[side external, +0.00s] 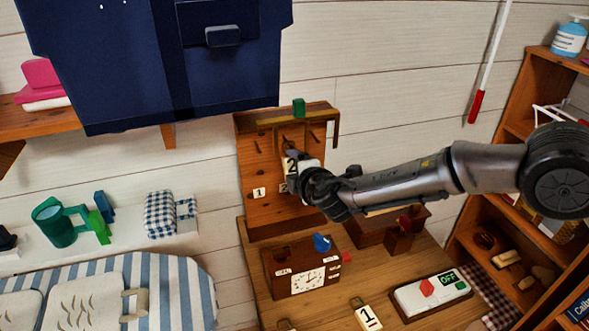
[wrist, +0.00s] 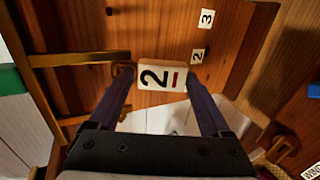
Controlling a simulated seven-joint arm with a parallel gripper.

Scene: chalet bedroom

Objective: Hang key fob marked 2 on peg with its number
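The key fob marked 2 (wrist: 162,76) is a pale block with a black 2 and a red line under it. My gripper (wrist: 160,82) is shut on it, one dark finger at each end. A brown loop shows beside the left finger. In the side view my gripper (side external: 296,166) holds the fob (side external: 291,167) in front of the wooden peg board (side external: 260,215), below the upper pegs. The board's 2 label (wrist: 198,56) shows just beyond the fob. Whether the loop touches a peg cannot be told.
A wooden bar (side external: 322,112) with a green block (side external: 299,107) juts out above the pegs. A fob marked 1 (side external: 368,318) lies on the table. A clock box (side external: 300,275) and a white switch box (side external: 432,294) stand below. A navy cabinet (side external: 130,60) hangs at upper left.

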